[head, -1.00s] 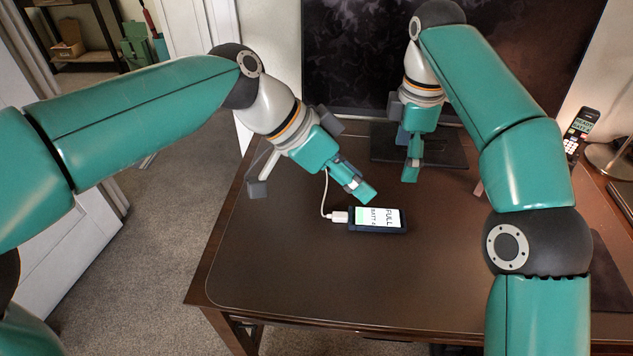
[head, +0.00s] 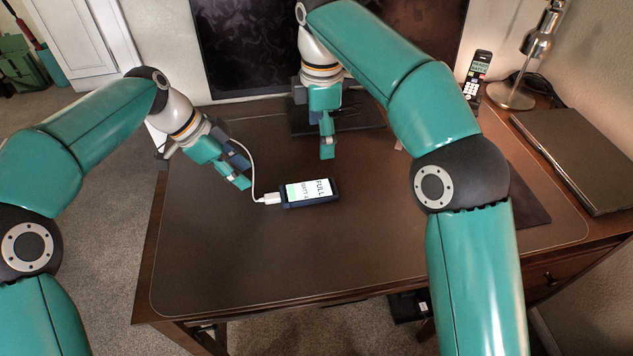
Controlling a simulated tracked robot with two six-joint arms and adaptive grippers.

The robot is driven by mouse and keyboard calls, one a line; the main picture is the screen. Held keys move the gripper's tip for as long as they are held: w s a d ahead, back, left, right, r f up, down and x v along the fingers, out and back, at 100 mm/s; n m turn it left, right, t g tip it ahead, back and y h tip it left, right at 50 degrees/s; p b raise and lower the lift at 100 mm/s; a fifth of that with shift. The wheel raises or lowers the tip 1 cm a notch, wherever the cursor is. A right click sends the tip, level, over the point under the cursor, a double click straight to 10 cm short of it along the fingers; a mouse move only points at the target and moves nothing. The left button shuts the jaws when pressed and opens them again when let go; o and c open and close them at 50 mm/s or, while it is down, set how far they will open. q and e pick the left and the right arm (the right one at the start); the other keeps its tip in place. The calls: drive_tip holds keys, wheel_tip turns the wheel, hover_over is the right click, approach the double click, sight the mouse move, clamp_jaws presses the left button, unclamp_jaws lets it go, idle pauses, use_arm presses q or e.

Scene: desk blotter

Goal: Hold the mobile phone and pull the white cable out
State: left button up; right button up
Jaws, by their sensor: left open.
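The mobile phone (head: 310,192) lies flat on the desk, screen up, in a dark case, with a bright display reading FULL. The white cable (head: 254,172) has its plug (head: 269,198) at the phone's left end. The cable curves up and back behind my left gripper. My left gripper (head: 240,177) is open, left of the phone and above the plug, apart from both. My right gripper (head: 327,143) points down behind the phone, apart from it. Its fingers overlap in this view, so its opening is unclear.
The desk blotter (head: 230,265) is clear in front of the phone. A large dark screen (head: 250,50) stands at the back. A cordless handset (head: 477,75), a metal lamp (head: 515,95) and a closed laptop (head: 580,155) are at the right.

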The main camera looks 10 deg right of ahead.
sight(320, 188)
wheel_tip(320, 188, down, 15)
drive_tip(key=shift+r, duration=0.2)
idle(0.3)
